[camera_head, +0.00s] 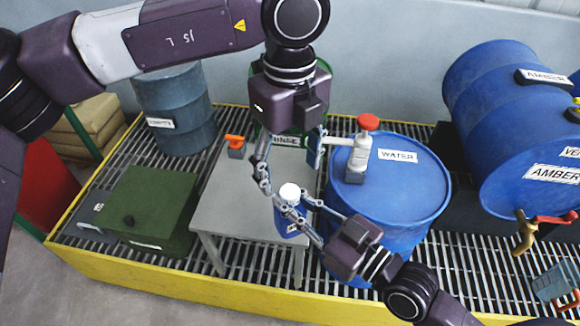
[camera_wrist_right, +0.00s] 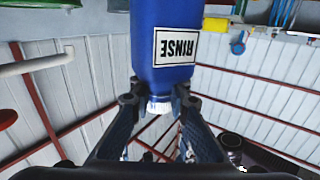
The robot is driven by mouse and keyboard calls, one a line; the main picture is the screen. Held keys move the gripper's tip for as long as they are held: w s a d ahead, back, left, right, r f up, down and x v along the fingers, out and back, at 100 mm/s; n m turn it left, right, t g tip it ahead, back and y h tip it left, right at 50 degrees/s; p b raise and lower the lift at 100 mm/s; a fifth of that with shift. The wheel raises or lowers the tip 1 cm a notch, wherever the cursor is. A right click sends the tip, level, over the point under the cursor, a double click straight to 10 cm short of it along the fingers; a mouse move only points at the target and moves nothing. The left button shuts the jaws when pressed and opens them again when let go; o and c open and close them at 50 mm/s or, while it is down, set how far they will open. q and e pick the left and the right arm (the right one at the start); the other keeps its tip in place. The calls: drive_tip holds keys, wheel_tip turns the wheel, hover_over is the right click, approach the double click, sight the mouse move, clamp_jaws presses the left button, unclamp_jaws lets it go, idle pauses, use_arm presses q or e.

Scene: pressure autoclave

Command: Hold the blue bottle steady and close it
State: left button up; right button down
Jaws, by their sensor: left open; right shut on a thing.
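The blue bottle (camera_head: 287,226) is upright at the right edge of the small grey table (camera_head: 235,190), partly hidden by my right gripper. It has a white top (camera_head: 289,191). In the right wrist view the bottle (camera_wrist_right: 168,28) appears inverted with a RINSE label, and the ribbed white top (camera_wrist_right: 159,105) sits between the fingers. My right gripper (camera_head: 299,208) is shut on the bottle near its neck; it also shows in the right wrist view (camera_wrist_right: 158,100). My left gripper (camera_head: 288,172) points down, open, its fingers spread above and around the white top. I cannot tell how tight the top is.
A blue WATER drum (camera_head: 405,185) with a red-topped tap (camera_head: 360,150) stands close on the right. A green box (camera_head: 150,205) and a grey drum (camera_head: 175,105) are on the left. An orange-handled valve (camera_head: 235,146) lies on the table. A yellow-rimmed grate (camera_head: 340,305) runs beneath.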

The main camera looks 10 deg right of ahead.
drive_tip(key=shift+r, duration=0.1)
use_arm(q)
wheel_tip(320, 180, up, 12)
drive_tip(key=shift+f, duration=0.25)
idle(0.5)
